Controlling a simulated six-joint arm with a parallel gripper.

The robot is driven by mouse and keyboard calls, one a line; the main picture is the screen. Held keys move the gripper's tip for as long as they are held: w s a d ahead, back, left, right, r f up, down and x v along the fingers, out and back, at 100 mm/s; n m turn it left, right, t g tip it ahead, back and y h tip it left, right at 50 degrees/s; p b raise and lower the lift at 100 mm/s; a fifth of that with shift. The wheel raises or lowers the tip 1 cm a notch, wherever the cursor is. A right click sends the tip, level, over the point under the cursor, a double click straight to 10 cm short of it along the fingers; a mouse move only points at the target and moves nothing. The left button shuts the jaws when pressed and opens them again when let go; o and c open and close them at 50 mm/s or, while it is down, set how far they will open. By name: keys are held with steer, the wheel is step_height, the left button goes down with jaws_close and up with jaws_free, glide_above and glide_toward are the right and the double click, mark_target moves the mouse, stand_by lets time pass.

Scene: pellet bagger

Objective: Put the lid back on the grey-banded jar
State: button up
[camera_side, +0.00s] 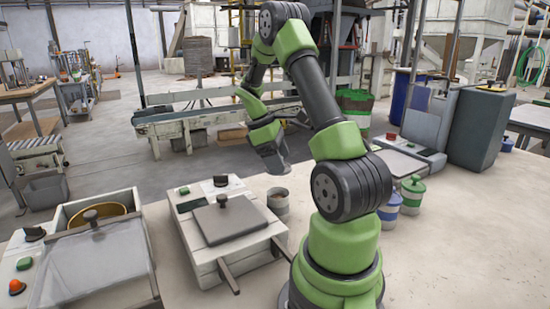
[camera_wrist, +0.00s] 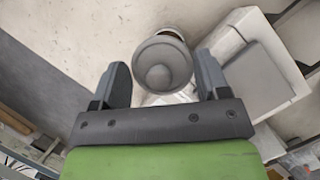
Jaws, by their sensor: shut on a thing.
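The grey-banded jar (camera_side: 278,203) stands upright and open on the bench in the side view, with dark contents in its mouth. In the wrist view its pale rim (camera_wrist: 168,32) shows partly behind the lid. The round grey lid (camera_wrist: 162,66) with a ball knob is between the fingers of my gripper (camera_wrist: 162,78), which is shut on it. In the side view my gripper (camera_side: 274,160) is above the jar and slightly left of it. The wrist view does not show the height gap between lid and jar.
A pale machine with a grey knobbed plate (camera_side: 225,218) stands close left of the jar. A tray machine holding a brass bowl (camera_side: 97,214) is further left. A green-lidded jar (camera_side: 412,190) and a blue-banded jar (camera_side: 389,211) stand right of my arm. The front-right bench (camera_side: 460,250) is clear.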

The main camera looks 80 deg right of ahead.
steer(key=shift+f, duration=3)
steer(key=shift+f, duration=0.15)
steer(key=o, duration=1.1)
steer(key=shift+o, duration=0.2)
steer(key=shift+r, duration=3.5)
jaws_close()
